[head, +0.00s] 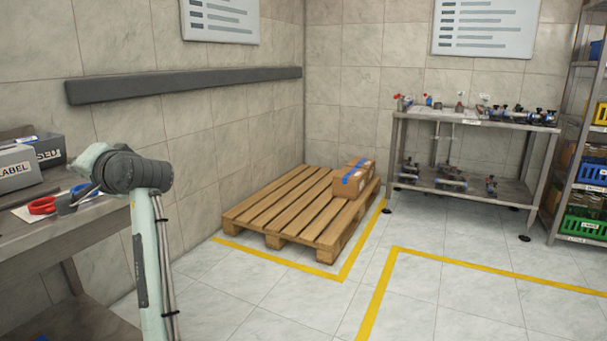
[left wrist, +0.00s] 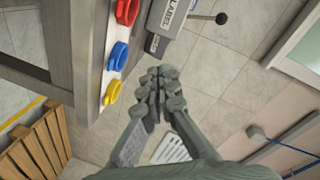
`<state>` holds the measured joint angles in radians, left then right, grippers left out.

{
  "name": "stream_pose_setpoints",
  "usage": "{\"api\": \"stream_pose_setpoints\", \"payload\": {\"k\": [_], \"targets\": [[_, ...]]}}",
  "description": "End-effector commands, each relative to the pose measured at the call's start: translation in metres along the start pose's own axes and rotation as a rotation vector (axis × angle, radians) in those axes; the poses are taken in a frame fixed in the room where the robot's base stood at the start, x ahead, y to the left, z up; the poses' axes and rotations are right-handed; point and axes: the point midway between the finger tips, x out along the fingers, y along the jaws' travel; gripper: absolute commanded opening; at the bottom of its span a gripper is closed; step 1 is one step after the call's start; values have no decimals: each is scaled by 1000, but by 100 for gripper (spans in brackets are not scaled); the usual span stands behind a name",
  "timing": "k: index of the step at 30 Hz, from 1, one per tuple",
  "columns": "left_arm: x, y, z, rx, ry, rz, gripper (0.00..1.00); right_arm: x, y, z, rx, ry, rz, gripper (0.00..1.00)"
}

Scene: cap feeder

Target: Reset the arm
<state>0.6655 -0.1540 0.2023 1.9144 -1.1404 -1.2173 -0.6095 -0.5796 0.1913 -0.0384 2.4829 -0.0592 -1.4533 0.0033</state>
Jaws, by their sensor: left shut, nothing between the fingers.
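My left arm (head: 150,230) rises at the left of the head view, with its dark joint beside the left bench; its gripper cannot be made out there. In the left wrist view my left gripper (left wrist: 161,82) is shut and empty, its fingertips together. It appears over the floor, to the right of the bench edge, with nothing touching it that I can see. My right arm and gripper are in neither view.
A metal table (head: 470,124) and a shelf (head: 560,130) stand right. Front floor is clear.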

Motion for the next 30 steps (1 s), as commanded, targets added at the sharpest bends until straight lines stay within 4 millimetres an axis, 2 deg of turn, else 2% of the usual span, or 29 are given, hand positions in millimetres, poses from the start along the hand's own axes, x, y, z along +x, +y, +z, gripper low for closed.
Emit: {"api": "stream_pose_setpoints", "payload": {"k": [1, 5, 8, 12, 15, 21, 30], "targets": [[1, 22, 18, 1, 5, 34, 0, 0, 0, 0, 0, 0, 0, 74], [-7, 80, 63, -21, 28, 152, 0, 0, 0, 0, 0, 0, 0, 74], [-24, 132, 109, -37, 38, 281, 0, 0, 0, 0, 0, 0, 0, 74], [-68, 199, 180, -49, 26, 501, 0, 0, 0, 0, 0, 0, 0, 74], [-105, 232, 226, -50, -6, 651, 0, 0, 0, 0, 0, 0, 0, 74], [-165, 264, 287, -46, -80, 856, 0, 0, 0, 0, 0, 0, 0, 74], [-232, 280, 348, -31, -187, 1054, 0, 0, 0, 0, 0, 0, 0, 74]]}}
